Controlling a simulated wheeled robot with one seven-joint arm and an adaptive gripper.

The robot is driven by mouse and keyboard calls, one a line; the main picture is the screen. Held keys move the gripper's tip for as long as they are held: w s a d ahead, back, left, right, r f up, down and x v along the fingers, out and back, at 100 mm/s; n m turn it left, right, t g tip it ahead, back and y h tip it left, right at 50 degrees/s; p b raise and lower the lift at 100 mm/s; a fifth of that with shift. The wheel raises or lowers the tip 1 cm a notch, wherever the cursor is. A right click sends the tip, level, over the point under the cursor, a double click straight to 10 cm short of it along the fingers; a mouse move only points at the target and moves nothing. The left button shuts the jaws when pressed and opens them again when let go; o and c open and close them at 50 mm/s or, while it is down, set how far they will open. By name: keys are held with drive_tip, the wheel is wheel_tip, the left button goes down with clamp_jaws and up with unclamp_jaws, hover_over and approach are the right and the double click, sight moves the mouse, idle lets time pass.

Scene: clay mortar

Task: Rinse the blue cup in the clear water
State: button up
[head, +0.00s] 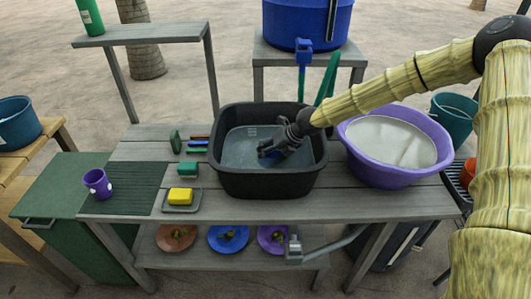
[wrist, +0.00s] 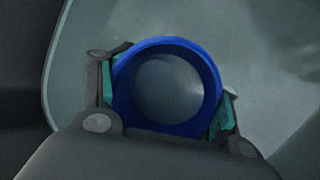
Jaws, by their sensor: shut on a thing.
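The blue cup (wrist: 166,46) is between the two fingers of my gripper (wrist: 168,110) in the wrist view, its round rim facing the camera. My gripper is shut on it. In the head view my gripper (head: 272,149) reaches down into the black tub (head: 270,186), which holds clear greyish water (head: 237,150). Only a bit of the blue cup (head: 265,147) shows there, low in the tub at the water. The cup's inside looks grey; I cannot tell how full it is or how deep it sits.
A purple basin (head: 385,178) with cloudy grey-white liquid stands right of the tub. Left of the tub are a yellow sponge (head: 181,196) on a tray, brushes (head: 197,143) and a purple cup (head: 97,183) on a dark green ribbed mat (head: 130,192). A blue barrel (head: 300,22) stands behind.

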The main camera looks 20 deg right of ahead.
drive_tip(key=shift+s+d, duration=0.1)
drive_tip(key=shift+d, duration=0.1)
drive_tip(key=shift+w+a, duration=0.2)
drive_tip(key=shift+a, duration=0.45)
drive_tip(key=shift+w+a, duration=0.2)
drive_tip(key=shift+a, duration=0.4)
drive_tip(key=shift+s+d+r, duration=0.15)
drive_tip(key=shift+s+d, duration=0.05)
drive_tip(key=shift+d, duration=0.5)
drive_tip(key=shift+s+d+p, duration=0.15)
drive_tip(key=shift+d+p, duration=0.4)
drive_tip(key=shift+d, duration=0.05)
drive_tip(key=shift+w+a+b, duration=0.15)
drive_tip(key=shift+w+a, duration=0.05)
drive_tip(key=shift+a, duration=0.45)
drive_tip(key=shift+w+a+b, duration=0.15)
drive_tip(key=shift+a, duration=0.5)
drive_tip(key=shift+s+d+p, duration=0.2)
drive_tip(key=shift+d+p, duration=0.3)
drive_tip(key=shift+d, duration=0.2)
drive_tip(key=shift+a, duration=0.1)
drive_tip(key=shift+r+p, duration=7.45)
drive_tip(key=shift+r, duration=2.4)
